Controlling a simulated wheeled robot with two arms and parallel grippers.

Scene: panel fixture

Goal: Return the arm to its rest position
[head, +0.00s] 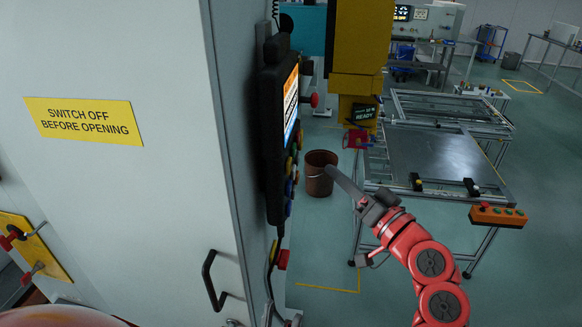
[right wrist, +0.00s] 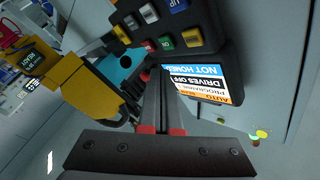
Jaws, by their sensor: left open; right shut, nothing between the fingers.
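My right arm (head: 410,245), red with dark joints, reaches in from the lower right in the head view. Its gripper (head: 331,170) is shut and empty, with the fingers pointing up and left toward the pendant's button side. In the right wrist view the shut fingers (right wrist: 160,80) appear in front of the pendant, near its screen (right wrist: 204,83) and buttons; whether they touch it I cannot tell. The pendant (head: 272,140) hangs on the side of the grey cabinet in the head view. The readable screen lines include "NOT HOMED" and "DRIVES OFF". My left gripper is not in view.
The grey cabinet (head: 130,200) with a black handle (head: 210,280) fills the left. A yellow machine column (head: 358,50) marked "READY" stands behind. A metal-framed table (head: 435,155) with an orange button box (head: 497,215) is at right. A brown bucket (head: 319,174) stands on the floor.

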